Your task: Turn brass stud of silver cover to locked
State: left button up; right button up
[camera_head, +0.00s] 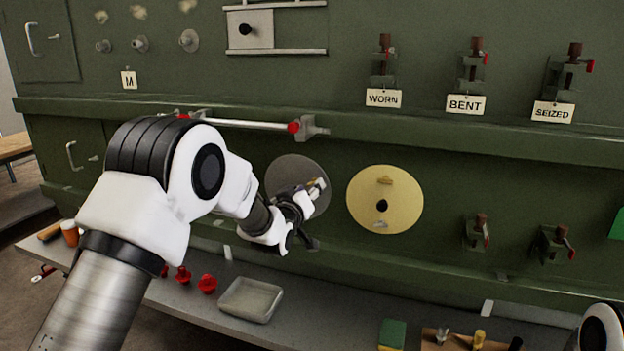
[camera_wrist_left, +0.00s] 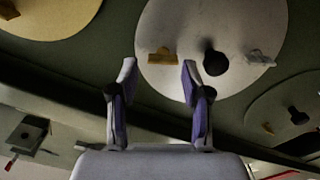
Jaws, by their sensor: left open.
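The silver cover (camera_head: 284,172) is a round disc on the green panel, partly hidden by my left arm in the head view. In the wrist view the silver cover (camera_wrist_left: 225,25) shows a brass stud (camera_wrist_left: 162,56), a dark round knob or hole and a pale tab in a row. My left gripper (camera_wrist_left: 159,74) is open, and the stud appears between its two fingertips, its long side running across the gap. I cannot tell whether the fingers touch it. In the head view the left gripper (camera_head: 308,202) is in front of the cover. My right gripper is out of view.
A yellow cover (camera_head: 405,192) is right of the silver one in the head view. Another grey disc (camera_wrist_left: 272,98) shows in the wrist view. A rail (camera_head: 245,123) runs above. Below is a shelf with a grey tray (camera_head: 250,300), red knobs (camera_head: 207,284) and a green-yellow block (camera_head: 392,334).

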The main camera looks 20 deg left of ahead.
aim_at(313, 177)
pick_arm(q)
jog(key=w, duration=0.2)
jog(key=shift+w+a+f+p, duration=0.1)
jog(key=shift+w+a+p, duration=0.1)
jog(key=shift+w+p, duration=0.1)
jog(key=shift+s, duration=0.1)
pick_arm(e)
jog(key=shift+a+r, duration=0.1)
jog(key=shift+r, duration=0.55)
pick_arm(q)
jog(key=shift+d, duration=0.1)
jog(key=c, duration=0.9)
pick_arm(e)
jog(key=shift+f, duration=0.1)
